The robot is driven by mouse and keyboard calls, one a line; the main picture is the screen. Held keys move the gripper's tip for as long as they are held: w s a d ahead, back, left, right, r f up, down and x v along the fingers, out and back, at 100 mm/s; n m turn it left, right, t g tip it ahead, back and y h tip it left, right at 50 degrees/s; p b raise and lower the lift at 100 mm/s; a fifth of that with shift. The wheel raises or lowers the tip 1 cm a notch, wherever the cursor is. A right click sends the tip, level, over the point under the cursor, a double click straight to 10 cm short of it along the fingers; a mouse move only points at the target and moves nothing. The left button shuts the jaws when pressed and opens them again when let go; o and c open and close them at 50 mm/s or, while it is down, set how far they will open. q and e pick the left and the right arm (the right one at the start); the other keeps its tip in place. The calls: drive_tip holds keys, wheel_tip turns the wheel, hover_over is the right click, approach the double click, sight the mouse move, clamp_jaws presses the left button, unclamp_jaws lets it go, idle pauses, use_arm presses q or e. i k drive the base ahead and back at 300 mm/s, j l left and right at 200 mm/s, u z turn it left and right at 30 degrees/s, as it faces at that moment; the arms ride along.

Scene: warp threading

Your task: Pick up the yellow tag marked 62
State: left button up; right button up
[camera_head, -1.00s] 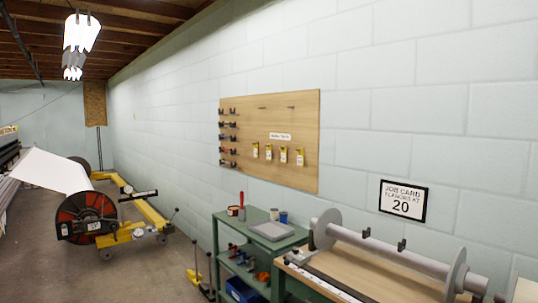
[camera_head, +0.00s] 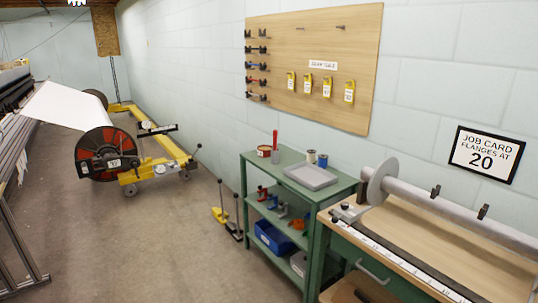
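Several yellow tags with white labels hang in a row on the wooden pegboard on the wall: the leftmost tag (camera_head: 291,82), a second tag (camera_head: 307,83), a third tag (camera_head: 327,87) and the rightmost tag (camera_head: 349,91). The numbers on them are too small to read, so I cannot tell which one is marked 62. A small white sign (camera_head: 323,65) is above them. Neither of my grippers is in view.
The wooden pegboard (camera_head: 350,38) hangs above a green shelf cart (camera_head: 250,163) with a grey tray (camera_head: 311,177). A workbench with a ruler and a flanged roller (camera_head: 410,191) stands at the right. A yellow beam trolley (camera_head: 130,176) stands at left.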

sight(307, 89)
drive_tip(key=i+j+u, duration=0.3)
drive_tip(key=i, duration=0.6)
drive_tip(key=i+u, duration=0.3)
drive_tip(key=i, duration=0.65)
